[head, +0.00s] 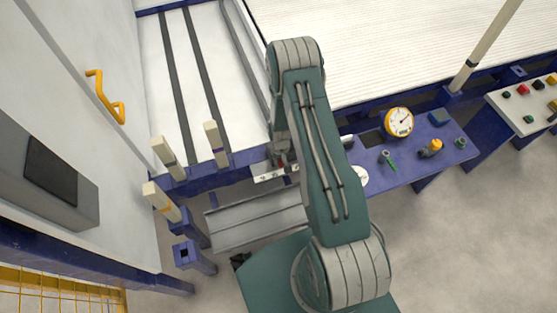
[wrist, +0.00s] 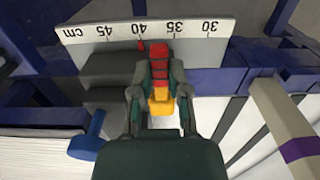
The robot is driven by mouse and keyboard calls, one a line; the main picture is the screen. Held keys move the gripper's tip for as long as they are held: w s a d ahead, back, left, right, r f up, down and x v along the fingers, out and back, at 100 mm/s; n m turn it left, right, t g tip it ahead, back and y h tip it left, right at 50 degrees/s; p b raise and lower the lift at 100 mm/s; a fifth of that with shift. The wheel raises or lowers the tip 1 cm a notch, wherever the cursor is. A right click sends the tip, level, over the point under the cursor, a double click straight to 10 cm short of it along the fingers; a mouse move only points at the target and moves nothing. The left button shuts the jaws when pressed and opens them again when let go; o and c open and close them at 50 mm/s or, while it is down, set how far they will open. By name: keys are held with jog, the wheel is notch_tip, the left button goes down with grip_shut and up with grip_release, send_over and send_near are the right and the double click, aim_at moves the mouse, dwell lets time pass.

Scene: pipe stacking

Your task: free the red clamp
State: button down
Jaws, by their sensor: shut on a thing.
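The red clamp (wrist: 158,52) shows in the wrist view at the white centimetre scale (wrist: 195,28), close to the 35 to 40 marks. An orange piece (wrist: 161,102) is at its near end. My gripper (wrist: 160,80) has a finger on each side of the clamp's near part and is shut on it. The fingers hide the clamp's sides, and how it is fastened to the scale cannot be made out.
A blue knob (wrist: 88,136) is left of my gripper in the wrist view. Several cream posts (head: 217,143) stand to the left in the head view. A blue bench (head: 435,150) at right carries a yellow dial gauge (head: 398,121) and small tools. Open floor lies at lower right.

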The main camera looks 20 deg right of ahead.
jog(key=shift+w, duration=0.25)
jog(key=c, duration=0.6)
grip_release()
jog(key=shift+s, duration=0.1)
notch_tip(320, 180, up, 12)
jog(key=shift+f, duration=0.1)
